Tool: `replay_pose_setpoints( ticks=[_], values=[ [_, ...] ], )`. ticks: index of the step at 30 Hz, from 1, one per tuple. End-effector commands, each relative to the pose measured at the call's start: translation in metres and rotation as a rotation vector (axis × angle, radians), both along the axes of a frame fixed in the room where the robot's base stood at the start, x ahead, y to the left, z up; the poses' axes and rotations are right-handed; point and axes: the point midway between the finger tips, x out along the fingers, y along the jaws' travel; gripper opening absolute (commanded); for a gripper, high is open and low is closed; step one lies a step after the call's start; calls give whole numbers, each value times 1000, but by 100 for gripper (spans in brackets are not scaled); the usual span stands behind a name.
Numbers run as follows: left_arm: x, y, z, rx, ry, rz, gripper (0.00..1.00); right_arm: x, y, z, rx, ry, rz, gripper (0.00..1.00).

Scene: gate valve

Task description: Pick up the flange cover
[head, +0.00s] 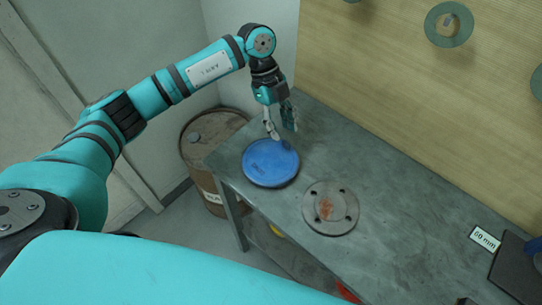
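A round blue cover (270,163), which looks like the flange cover, lies flat near the left end of the grey workbench (375,185). My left gripper (281,129) is open and empty, pointing down above the far edge of the blue cover. Its fingers stand apart with nothing between them. I cannot tell from this view how high the fingertips are above the cover. A grey round metal flange (330,207) with bolt holes and a rusty middle lies to the right of the blue cover. My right gripper is not in view.
A brown drum (206,150) stands on the floor beyond the bench's left end. A "60 mm" label (485,239) and a dark block (518,262) are at the right. Green-grey discs (449,24) hang on the wooden wall panel. The bench middle is clear.

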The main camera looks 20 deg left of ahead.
Motion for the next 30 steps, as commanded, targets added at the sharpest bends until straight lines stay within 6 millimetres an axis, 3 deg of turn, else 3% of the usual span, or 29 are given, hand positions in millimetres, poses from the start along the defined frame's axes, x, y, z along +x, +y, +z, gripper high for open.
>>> replay_pose_setpoints(
  ticks=[4, 9, 17, 25, 30],
  values=[
    [1, -7, -19, -1, 5, -1, 35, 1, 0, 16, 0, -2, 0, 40],
    [-2, -13, -40, -1, 3, -2, 35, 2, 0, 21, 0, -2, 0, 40],
    [-2, -14, -45, -1, 0, -1, 35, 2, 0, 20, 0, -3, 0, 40],
    [-2, -14, -44, -1, 1, -1, 2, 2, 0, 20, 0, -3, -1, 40],
    [-2, -14, -44, -1, 0, -1, 0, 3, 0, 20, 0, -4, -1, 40]
  ],
)
